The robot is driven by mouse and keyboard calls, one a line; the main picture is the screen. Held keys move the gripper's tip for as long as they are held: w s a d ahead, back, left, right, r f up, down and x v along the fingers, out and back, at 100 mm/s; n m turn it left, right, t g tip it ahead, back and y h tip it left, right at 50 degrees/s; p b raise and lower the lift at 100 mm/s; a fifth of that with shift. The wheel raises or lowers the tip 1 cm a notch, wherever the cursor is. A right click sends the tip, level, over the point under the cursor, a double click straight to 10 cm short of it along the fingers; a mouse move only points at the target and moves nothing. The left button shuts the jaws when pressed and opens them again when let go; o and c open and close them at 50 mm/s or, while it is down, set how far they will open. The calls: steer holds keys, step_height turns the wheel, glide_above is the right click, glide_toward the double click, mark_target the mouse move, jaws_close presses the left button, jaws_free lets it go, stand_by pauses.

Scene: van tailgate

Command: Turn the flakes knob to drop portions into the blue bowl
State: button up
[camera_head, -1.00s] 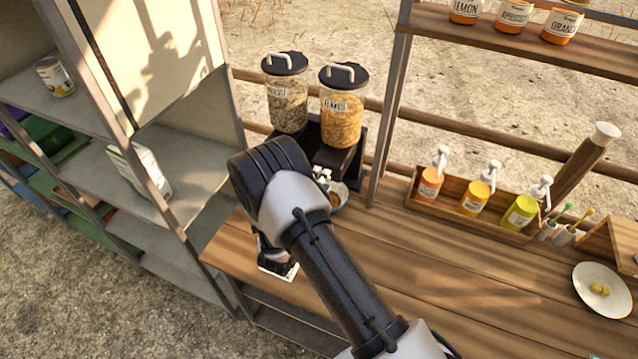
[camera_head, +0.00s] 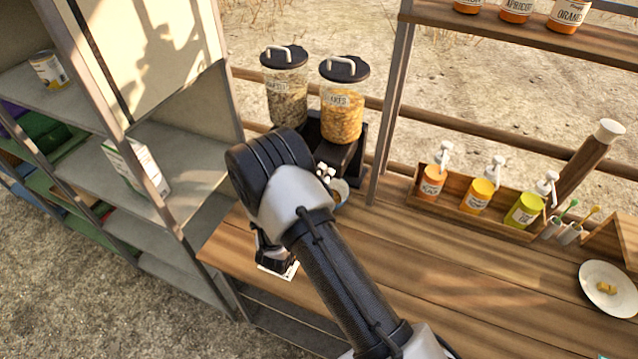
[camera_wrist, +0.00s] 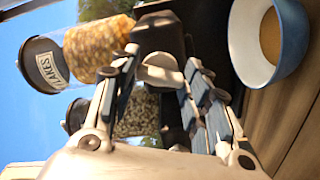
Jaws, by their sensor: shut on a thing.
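The flakes dispenser (camera_head: 342,112) is a clear jar of orange flakes with a black lid, on a black stand behind my arm. It also shows sideways in the wrist view (camera_wrist: 95,50). My gripper (camera_wrist: 161,66) is shut on the pale flakes knob (camera_wrist: 160,77), below the dark outlet. The blue bowl (camera_wrist: 291,45) has a white inside and tan contents, and lies just beyond the fingers in the wrist view.
A second dispenser (camera_head: 286,95) with dark grains stands left of the flakes. A metal shelf (camera_head: 180,175) is close on the left. Pump bottles (camera_head: 478,194) in a wooden rack and a plate (camera_head: 607,303) are to the right. The counter's middle right is clear.

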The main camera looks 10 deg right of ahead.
steer(key=m+b, duration=0.9)
steer(key=m, duration=0.3)
steer(key=shift+m, duration=0.4)
stand_by(0.3)
steer(key=o, duration=1.1)
steer(key=shift+c, duration=0.2)
